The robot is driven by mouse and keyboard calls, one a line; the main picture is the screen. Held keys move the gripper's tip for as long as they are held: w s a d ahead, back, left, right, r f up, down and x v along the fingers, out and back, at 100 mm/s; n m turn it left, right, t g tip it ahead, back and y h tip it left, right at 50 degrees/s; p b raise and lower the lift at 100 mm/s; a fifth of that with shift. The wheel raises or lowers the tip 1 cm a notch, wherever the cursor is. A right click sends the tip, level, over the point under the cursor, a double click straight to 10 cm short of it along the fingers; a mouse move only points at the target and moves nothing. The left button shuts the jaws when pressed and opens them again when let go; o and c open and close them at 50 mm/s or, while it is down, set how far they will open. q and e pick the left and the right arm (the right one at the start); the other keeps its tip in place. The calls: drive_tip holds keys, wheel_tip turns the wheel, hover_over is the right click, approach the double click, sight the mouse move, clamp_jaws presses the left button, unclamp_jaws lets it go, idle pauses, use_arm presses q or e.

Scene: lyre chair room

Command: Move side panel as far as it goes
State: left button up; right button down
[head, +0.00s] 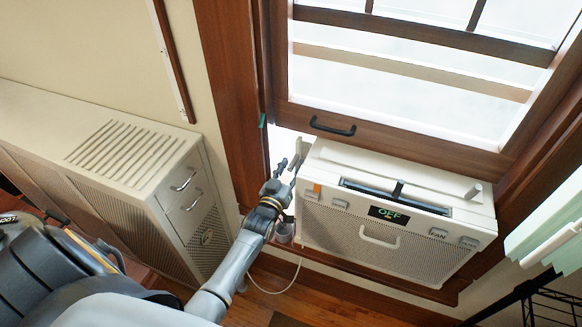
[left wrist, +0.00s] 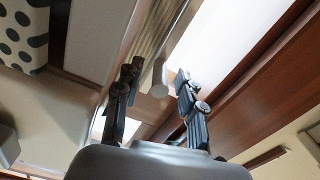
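A white window air conditioner (head: 400,215) sits in the lower window opening. Its left side panel (head: 303,150) shows as a narrow pale strip at the unit's left end, partly hidden by my left gripper. In the left wrist view the panel has pleats (left wrist: 155,35) and a pale round knob (left wrist: 158,80). A bright gap (head: 277,143) lies between the panel and the wooden frame. My left gripper (head: 288,165) is open at the panel; its fingers (left wrist: 158,72) stand apart on either side of the knob. Contact cannot be told. My right gripper is not in view.
The raised window sash has a black handle (head: 333,127) above the unit. Another peg (head: 474,190) stands at the unit's right end. A pale vented cabinet (head: 140,150) stands left. A green-white slatted item (head: 545,225) and a black wire rack (head: 550,305) are at right.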

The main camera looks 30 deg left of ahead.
use_arm(q)
clamp_jaws()
drive_tip(key=s+a+b, duration=0.1)
drive_tip(key=a, duration=0.7)
drive_tip(key=shift+s, duration=0.1)
